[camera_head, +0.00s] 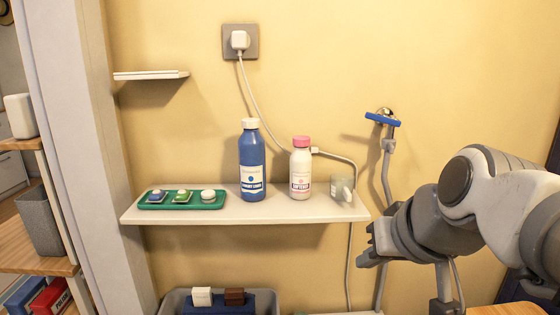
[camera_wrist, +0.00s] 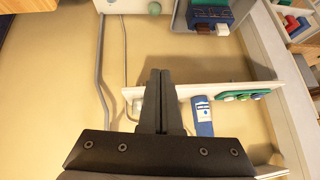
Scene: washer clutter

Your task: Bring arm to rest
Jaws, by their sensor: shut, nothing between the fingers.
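My gripper (camera_head: 368,246) is at the right in the head view, close to the right end of the white shelf (camera_head: 290,211) and apart from what stands on it. In the wrist view my gripper (camera_wrist: 160,74) shows its two dark fingers pressed together with nothing between them. My arm is bent, coming in from the right edge of the head view.
The shelf holds a green tray (camera_head: 145,206) with small items, a blue bottle (camera_head: 252,178), a white bottle with pink cap (camera_head: 300,170) and a mug (camera_head: 341,190). A grey bin (camera_head: 173,300) sits below. Pipes and a blue valve handle (camera_head: 382,119) are on the wall.

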